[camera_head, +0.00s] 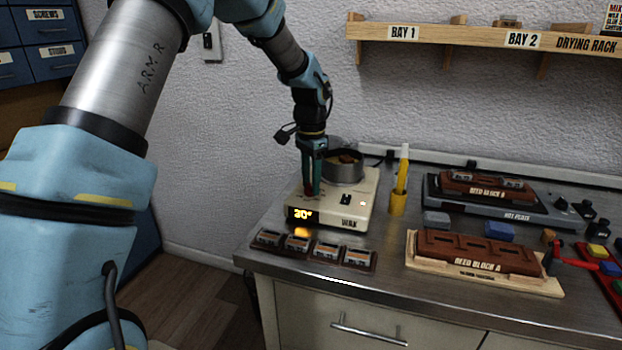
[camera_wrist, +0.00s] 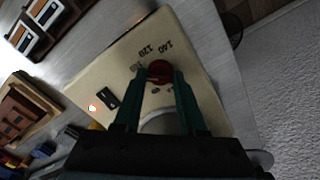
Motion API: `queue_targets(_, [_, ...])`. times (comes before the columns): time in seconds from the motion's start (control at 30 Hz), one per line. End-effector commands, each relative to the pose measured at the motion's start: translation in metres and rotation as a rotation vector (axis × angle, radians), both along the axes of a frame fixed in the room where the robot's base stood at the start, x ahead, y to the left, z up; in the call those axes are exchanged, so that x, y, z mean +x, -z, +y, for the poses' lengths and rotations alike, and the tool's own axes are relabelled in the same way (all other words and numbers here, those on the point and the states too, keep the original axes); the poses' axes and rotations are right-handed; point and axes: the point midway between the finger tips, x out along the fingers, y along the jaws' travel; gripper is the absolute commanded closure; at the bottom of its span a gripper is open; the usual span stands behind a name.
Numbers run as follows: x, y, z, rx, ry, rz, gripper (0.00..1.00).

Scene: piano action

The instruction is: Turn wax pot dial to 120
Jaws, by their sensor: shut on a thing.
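The wax pot is a cream box (camera_head: 362,207) labelled WAX, with a round metal pot (camera_head: 345,170) on top at its back. Its lit display (camera_head: 302,214) reads 30°. The red dial (camera_wrist: 159,71) sits on the box top, with printed numbers around it; 120 and 140 are legible in the wrist view. My gripper (camera_head: 311,190) points down over the left of the box. In the wrist view my gripper (camera_wrist: 160,80) is shut on the red dial, one finger on each side. The dial's pointer is too small to read.
Several small reed trays (camera_head: 314,250) lie in front of the wax pot. A yellow holder (camera_head: 398,203) stands to its right, then Reed Block B (camera_head: 480,262) and a hot plate (camera_head: 490,205). A wall shelf (camera_head: 470,36) hangs behind. The wall is close behind the pot.

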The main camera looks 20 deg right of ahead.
Motion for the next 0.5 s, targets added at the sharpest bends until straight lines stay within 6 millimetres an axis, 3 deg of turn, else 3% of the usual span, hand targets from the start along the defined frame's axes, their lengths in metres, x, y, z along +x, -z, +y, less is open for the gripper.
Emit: queue_targets(0.5, [0.0004,-0.0019,0.0001,-0.001,0.487,0.000,1.00])
